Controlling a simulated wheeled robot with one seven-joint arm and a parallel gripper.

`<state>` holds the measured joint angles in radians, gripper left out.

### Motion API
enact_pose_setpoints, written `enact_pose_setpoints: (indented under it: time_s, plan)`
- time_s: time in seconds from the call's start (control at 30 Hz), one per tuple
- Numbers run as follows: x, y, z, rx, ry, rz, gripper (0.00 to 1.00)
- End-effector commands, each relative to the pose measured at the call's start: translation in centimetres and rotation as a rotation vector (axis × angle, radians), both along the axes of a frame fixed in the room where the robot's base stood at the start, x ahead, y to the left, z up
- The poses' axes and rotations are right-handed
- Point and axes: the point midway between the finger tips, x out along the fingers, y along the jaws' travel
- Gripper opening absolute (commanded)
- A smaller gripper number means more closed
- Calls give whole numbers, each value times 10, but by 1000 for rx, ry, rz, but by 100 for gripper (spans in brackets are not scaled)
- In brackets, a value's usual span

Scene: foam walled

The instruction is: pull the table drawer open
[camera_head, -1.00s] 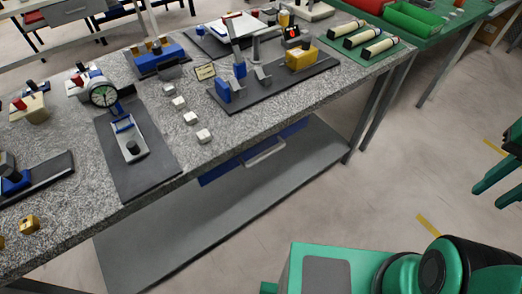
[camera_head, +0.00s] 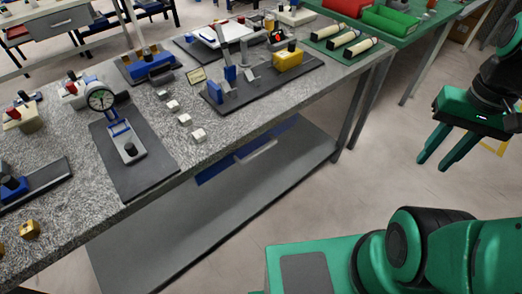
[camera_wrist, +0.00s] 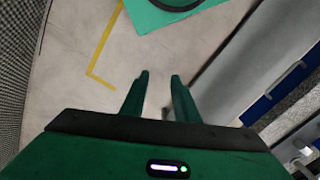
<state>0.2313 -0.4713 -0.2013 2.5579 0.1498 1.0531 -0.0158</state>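The table drawer (camera_head: 216,168) has a blue front and hangs under the granite-topped table (camera_head: 85,205). Its pale bar handle (camera_head: 262,151) shows in the head view, partly shaded by the tabletop edge. The drawer appears shut. In the wrist view, a blue strip of the drawer front (camera_wrist: 266,97) shows at the right edge, beside the granite. My gripper (camera_head: 432,163) is green, open and empty. It is in free space well to the right of the drawer, touching nothing. Its two parted fingers also show in the wrist view (camera_wrist: 159,76).
A grey lower shelf (camera_head: 190,225) runs below the drawer. Fixtures, a dial gauge (camera_head: 101,98) and small blocks stand on the tabletop. A green-topped table (camera_head: 340,55) with red and green bins adjoins at the back right. The floor (camera_head: 375,175) between gripper and table is clear.

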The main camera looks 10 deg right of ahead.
Motion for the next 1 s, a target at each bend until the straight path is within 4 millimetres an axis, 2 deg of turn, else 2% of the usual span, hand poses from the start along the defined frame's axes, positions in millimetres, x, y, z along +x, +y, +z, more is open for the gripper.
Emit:
enact_pose_setpoints:
  time_s: [0.27, 0.5, 0.73, 1.0]
  plan:
    - [59, 25, -33, 97, 82, 150, 28]
    - [107, 57, -76, 256, 129, 285, 28]
    - [142, 98, -119, 459, 149, 390, 28]
    - [171, 152, -161, 749, 130, 468, 28]
